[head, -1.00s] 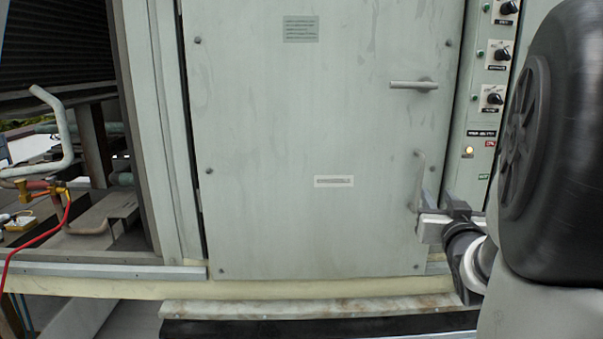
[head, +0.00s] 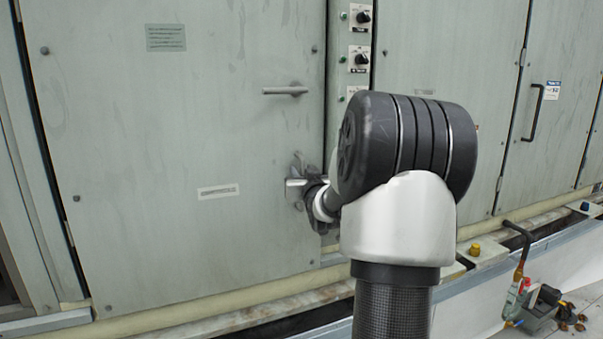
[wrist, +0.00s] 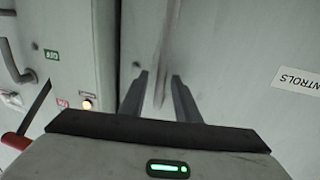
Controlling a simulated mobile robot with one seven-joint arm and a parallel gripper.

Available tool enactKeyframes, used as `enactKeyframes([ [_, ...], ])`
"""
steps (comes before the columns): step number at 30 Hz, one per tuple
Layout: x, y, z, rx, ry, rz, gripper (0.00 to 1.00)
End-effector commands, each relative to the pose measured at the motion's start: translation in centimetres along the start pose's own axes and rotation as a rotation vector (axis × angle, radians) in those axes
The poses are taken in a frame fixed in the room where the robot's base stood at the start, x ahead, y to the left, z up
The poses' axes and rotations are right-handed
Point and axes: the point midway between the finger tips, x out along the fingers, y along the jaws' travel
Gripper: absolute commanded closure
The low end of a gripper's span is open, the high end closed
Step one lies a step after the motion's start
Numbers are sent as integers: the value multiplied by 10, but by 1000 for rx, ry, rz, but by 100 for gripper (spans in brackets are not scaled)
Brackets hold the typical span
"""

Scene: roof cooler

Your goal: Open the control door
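The control door (head: 150,130) is a large pale grey-green panel, standing flush in the cabinet front in the head view. A white label reading CONTROLS (wrist: 299,82) shows on it upside down in the wrist view. A horizontal lever handle (head: 285,91) sits higher up. My gripper (head: 298,189) is at the upright handle. In the wrist view, my gripper (wrist: 160,85) has its two fingers apart, with the blurred handle (wrist: 164,52) between them. I cannot tell whether they touch it.
A narrow strip with rotary knobs (head: 360,58) stands right of the door. A lit amber lamp (wrist: 87,104) shows in the wrist view. Another cabinet door with a black handle (head: 533,112) is further right. A pipe and valve (head: 520,285) stand low at the right.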

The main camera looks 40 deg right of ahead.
Motion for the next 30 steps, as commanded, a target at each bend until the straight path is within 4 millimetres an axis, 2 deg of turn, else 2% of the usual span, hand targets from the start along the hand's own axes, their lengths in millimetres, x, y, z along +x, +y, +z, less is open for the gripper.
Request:
enactKeyframes([
  [8, 2, 0, 0, 0, 0, 0, 70],
  [13, 2, 0, 0, 0, 0, 0, 97],
  [14, 2, 0, 0, 0, 0, 0, 100],
  [23, 1, 0, 0, 0, 0, 0, 100],
  [30, -8, 3, 1, -1, 0, 12, 100],
])
